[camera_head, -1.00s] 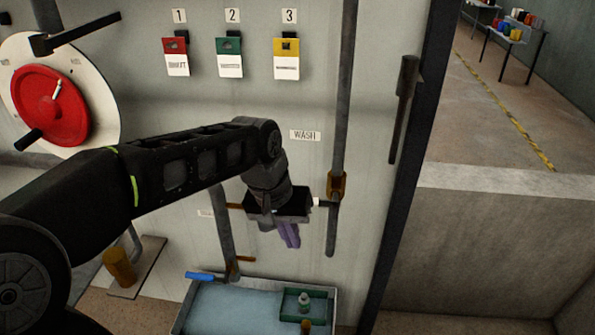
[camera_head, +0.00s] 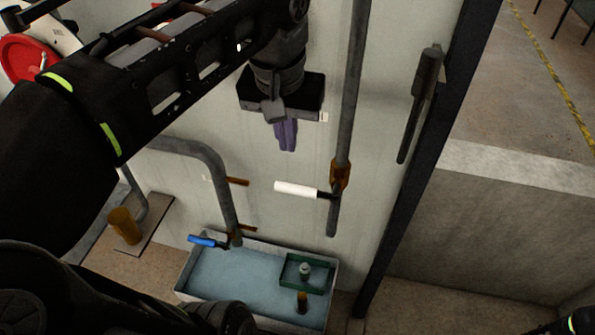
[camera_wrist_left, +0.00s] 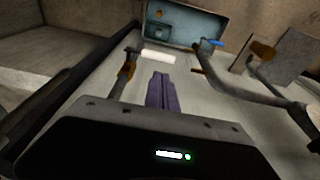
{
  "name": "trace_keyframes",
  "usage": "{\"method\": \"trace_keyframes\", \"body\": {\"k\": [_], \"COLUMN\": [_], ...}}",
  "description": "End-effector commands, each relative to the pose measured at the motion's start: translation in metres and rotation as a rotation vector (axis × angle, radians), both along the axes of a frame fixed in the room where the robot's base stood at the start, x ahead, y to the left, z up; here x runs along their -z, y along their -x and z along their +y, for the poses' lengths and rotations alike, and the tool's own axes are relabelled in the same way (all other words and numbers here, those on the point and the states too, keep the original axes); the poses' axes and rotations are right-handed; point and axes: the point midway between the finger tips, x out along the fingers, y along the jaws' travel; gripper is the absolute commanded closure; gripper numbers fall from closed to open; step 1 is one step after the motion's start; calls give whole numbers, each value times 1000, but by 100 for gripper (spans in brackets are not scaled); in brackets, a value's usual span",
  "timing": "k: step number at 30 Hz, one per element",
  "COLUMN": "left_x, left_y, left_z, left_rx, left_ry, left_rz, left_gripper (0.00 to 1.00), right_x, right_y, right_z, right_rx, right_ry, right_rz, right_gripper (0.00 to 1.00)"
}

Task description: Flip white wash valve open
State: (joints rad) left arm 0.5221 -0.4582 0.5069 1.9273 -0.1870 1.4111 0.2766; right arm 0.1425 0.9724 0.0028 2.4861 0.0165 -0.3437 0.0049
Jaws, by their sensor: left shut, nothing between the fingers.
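The white wash valve handle (camera_head: 297,189) sticks out to the left from a brass valve body (camera_head: 340,176) on the vertical grey pipe. It lies roughly level, across the pipe. My left gripper (camera_head: 287,148) is shut and empty, above the white handle and apart from it in the head view. In the left wrist view the purple fingers (camera_wrist_left: 161,92) are together, and the white handle (camera_wrist_left: 158,57) shows beyond their tips. My right gripper is not in view; only a dark part of my own body shows at the lower right corner.
A bent pipe (camera_head: 215,170) with a blue-handled valve (camera_head: 203,240) stands left of the white handle. A basin (camera_head: 184,291) of water with a green tray (camera_head: 284,281) lies below. A dark bar handle (camera_head: 421,95) is on the right post.

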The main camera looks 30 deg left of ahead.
Motion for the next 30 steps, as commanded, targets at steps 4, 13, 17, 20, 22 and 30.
{"method": "trace_keyframes", "body": {"k": [4,13,17,20,22,30], "left_x": [1,25,45,63,72,117], "left_y": [0,-4,-7,-10,-13,-21], "left_z": [0,1,2,3,5,8], "left_rx": [0,0,1,1,0,-1], "left_ry": [0,2,2,1,1,2], "left_rz": [0,0,0,2,4,5], "left_gripper": [100,100,100,100,100,100], "right_x": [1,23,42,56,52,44], "right_y": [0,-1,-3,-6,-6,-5], "right_z": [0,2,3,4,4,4], "right_rx": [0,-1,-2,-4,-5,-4], "right_ry": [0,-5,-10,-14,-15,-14], "right_rz": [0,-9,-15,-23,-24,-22], "right_gripper": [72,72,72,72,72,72]}}
